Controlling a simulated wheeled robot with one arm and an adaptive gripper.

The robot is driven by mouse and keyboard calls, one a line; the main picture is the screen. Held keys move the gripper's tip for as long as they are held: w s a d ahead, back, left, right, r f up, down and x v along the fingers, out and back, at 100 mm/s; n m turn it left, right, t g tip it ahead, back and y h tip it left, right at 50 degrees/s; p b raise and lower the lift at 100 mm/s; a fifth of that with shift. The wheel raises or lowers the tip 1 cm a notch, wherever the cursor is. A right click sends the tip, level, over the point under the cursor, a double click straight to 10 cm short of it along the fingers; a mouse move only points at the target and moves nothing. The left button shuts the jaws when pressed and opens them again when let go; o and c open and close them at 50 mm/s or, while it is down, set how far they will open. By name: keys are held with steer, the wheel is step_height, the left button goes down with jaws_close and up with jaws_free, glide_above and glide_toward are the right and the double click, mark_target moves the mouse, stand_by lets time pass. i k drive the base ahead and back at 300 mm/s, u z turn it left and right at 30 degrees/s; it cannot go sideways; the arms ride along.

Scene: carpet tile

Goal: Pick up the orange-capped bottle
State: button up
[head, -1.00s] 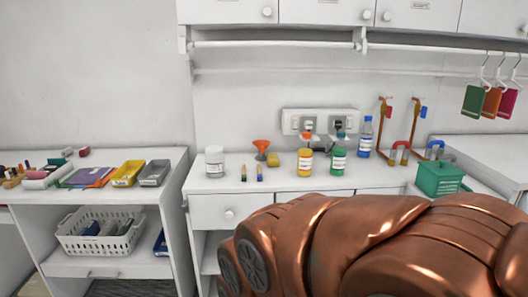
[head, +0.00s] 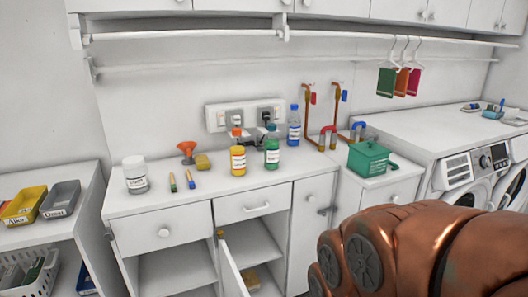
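The orange-capped bottle (head: 238,159) is yellow with a white label. It stands upright on the white counter (head: 215,192), in front of the wall socket. A green bottle (head: 272,155) with a teal cap stands close to its right. My copper-coloured arm fills the lower right of the head view, apart from the bottles. My gripper itself is not visible.
A white jar (head: 135,175), an orange funnel (head: 187,152), a yellow sponge (head: 203,162) and two small brushes lie left of the bottle. A blue bottle (head: 294,125) stands behind to the right. A green basket (head: 369,158) is farther right. A cabinet door (head: 232,268) hangs open below.

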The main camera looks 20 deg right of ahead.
mark_target(236, 146)
steer(key=u, duration=0.45)
steer(key=i, duration=0.85)
steer(key=u, duration=0.3)
